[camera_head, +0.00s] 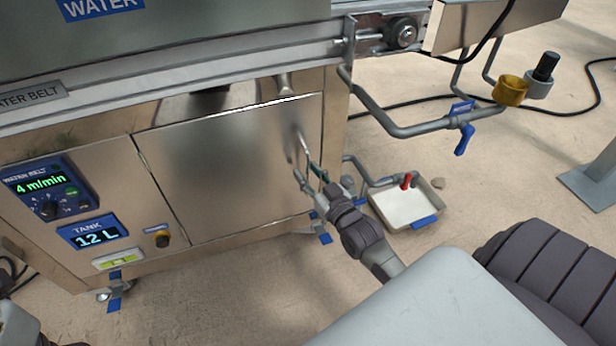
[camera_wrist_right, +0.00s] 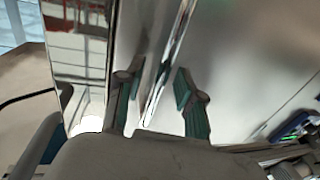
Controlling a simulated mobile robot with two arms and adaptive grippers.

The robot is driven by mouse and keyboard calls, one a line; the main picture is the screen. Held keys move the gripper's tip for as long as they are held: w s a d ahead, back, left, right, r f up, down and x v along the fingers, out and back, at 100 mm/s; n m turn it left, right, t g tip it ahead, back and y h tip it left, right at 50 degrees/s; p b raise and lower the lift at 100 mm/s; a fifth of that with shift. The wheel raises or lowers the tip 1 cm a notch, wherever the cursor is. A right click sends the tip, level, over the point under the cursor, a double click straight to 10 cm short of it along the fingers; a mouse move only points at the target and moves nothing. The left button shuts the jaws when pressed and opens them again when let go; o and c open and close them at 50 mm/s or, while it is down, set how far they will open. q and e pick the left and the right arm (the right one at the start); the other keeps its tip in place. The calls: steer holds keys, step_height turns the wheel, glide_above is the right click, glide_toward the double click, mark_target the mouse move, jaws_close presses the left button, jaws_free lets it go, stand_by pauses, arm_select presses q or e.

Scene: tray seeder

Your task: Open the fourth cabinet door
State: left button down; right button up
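The cabinet door (camera_head: 225,165) is a flat, shiny steel panel on the front of the steel machine. It looks closed or almost closed. A slim upright metal handle (camera_head: 305,146) sits near its right edge. My right gripper (camera_head: 311,180) is at this handle, with its fingers apart. In the right wrist view the handle (camera_wrist_right: 170,62) runs between the two fingertips of the right gripper (camera_wrist_right: 155,85). The fingers stand on either side of the bar, and a gap shows beside the right finger. Which door in the row this is cannot be told.
A control panel (camera_head: 48,190) and a tank display (camera_head: 95,233) are left of the door. A white tray (camera_head: 400,208) stands on the floor right of the gripper, under a red-handled tap (camera_head: 406,181). A pipe with a blue valve (camera_head: 464,138) juts out at right. The floor in front is clear.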

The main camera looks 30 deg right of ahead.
steer(key=shift+w, duration=0.25)
jaws_close()
steer(key=shift+s, duration=0.1)
